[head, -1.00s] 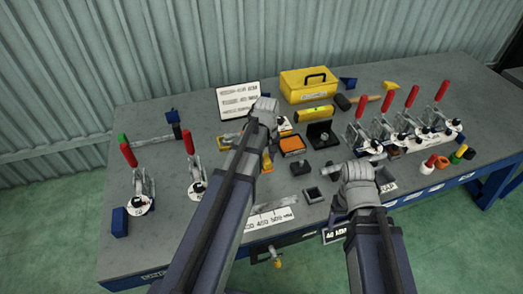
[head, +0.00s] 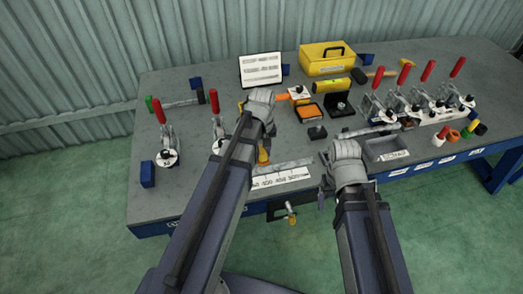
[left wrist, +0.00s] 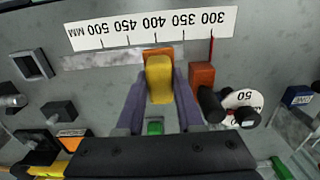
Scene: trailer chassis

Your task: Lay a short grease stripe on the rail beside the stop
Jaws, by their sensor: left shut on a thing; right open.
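My left gripper (left wrist: 160,84) is shut on a yellow piece (left wrist: 159,76), which has an orange end (left wrist: 157,51). In the left wrist view, that end overlaps the grey rail (left wrist: 100,60) beside the scale strip; contact cannot be told. An orange-brown block (left wrist: 202,76) with a black cylinder is just right of my left fingers, near the rail's end; I cannot tell whether it is the stop. In the head view, the yellow piece (head: 263,157) shows below my left wrist, near the rail (head: 287,164). No grease stripe can be made out. My right gripper (head: 324,185) is open near the table's front edge.
The white scale strip (head: 281,180) lies along the front edge. Toggle clamps with red handles stand left, one (head: 167,145) near a blue block, and several at right. A grey tray (head: 385,147) is right of my right wrist. Black blocks and an orange-topped box (head: 310,112) lie behind.

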